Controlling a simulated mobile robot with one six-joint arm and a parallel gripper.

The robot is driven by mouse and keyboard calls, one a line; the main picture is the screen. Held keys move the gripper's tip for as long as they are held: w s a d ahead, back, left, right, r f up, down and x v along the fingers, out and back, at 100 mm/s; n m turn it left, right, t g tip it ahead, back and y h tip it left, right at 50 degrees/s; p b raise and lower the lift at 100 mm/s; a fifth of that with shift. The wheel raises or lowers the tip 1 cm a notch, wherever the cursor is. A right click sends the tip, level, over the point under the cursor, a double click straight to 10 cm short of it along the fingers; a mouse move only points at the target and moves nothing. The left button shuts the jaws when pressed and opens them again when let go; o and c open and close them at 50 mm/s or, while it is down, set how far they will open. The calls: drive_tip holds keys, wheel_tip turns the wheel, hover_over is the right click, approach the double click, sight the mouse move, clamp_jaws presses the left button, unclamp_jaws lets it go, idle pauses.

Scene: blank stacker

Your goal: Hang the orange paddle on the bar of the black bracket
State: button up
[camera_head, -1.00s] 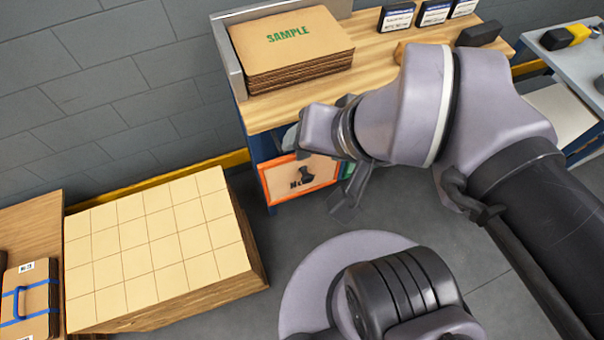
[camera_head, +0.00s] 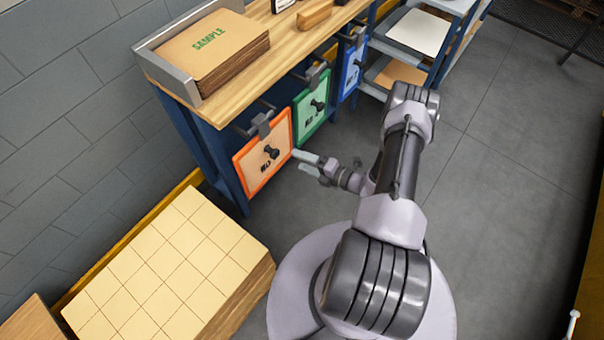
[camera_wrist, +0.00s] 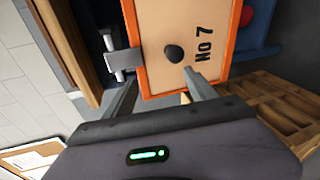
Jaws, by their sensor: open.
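The orange paddle (camera_head: 249,171), a tan board with an orange rim, a black knob and dark lettering, hangs upright at the bench's side. Its grey hook (camera_head: 262,125) is over the bar of the black bracket (camera_head: 245,130). In the wrist view the paddle (camera_wrist: 155,25) appears sideways, its hook (camera_wrist: 124,62) across the bar (camera_wrist: 110,44). My gripper (camera_head: 308,163) is open and empty, out in front of the paddle and apart from it. In the wrist view my fingers (camera_wrist: 160,78) stand apart with the knob (camera_wrist: 174,53) beyond them.
A green panel (camera_head: 310,112) and a blue panel (camera_head: 352,68) hang further along the bench (camera_head: 235,100). A cardboard stack marked SAMPLE (camera_head: 205,45) lies on top.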

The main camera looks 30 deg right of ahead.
sight(277, 155)
drive_tip(key=w+a+f+b, duration=0.1)
drive_tip(key=w+f, duration=0.1)
drive_tip(key=w+a+f+m+b, duration=0.1)
drive_tip(key=w+f+b, duration=0.1)
drive_tip(key=w, duration=0.1)
drive_tip(key=w+a+f+m+h+b, duration=0.1)
drive_tip(key=w+f, duration=0.1)
drive_tip(key=w, duration=0.1)
drive_tip(key=shift+w+a+f+b, duration=0.15)
drive_tip(key=shift+w+b, duration=0.05)
drive_tip(key=shift+b, duration=0.1)
drive_tip(key=shift+w+a+b, duration=0.3)
drive_tip(key=shift+w+b, duration=0.15)
drive_tip(key=shift+w, duration=0.4)
clamp_jaws()
